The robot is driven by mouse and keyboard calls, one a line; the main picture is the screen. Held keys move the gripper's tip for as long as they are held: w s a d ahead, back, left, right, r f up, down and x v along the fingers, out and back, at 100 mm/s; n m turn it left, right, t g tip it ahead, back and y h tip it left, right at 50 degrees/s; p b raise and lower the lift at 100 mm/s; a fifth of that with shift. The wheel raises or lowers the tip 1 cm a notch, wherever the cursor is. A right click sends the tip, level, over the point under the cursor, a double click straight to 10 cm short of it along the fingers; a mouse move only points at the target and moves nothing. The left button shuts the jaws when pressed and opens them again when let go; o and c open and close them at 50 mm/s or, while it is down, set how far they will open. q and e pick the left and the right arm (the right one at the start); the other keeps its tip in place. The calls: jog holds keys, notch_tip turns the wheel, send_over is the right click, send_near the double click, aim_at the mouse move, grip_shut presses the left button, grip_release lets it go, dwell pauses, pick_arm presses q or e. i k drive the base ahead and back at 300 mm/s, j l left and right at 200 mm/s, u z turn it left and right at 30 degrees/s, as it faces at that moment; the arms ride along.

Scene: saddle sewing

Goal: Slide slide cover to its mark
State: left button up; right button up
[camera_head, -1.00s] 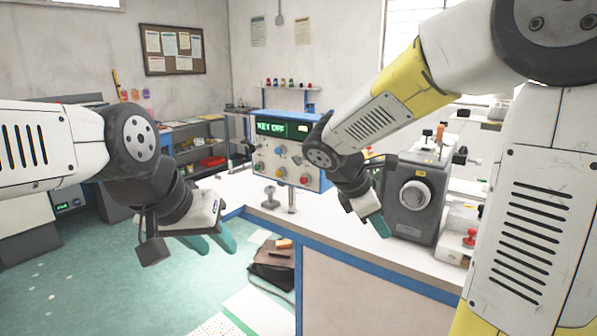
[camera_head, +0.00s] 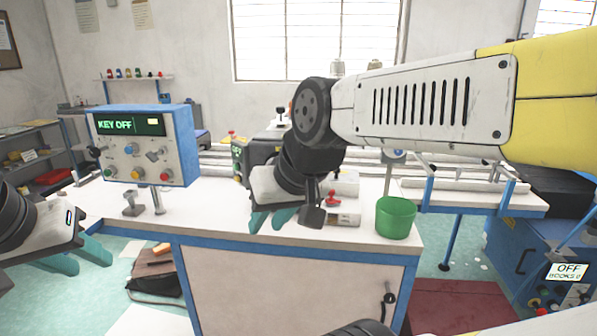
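I cannot make out the slide cover or its mark. The grey sewing machine (camera_head: 262,152) on the white bench is mostly hidden behind my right arm. My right gripper (camera_head: 271,220) hangs over the front of the bench, before the machine, with its two teal fingers a little apart and nothing between them. My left gripper (camera_head: 84,258) is at the lower left, in front of the bench's left end, its teal fingers apart and empty.
A control box (camera_head: 188,150) reading "KEY OFF" stands on the bench at left. A small block with a red knob (camera_head: 333,202) and a green cup (camera_head: 397,218) are right of my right gripper. A blue machine (camera_head: 535,262) with an "OFF" sign stands at lower right.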

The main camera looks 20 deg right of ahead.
aim_at(352, 175)
jog(key=z, duration=1.15)
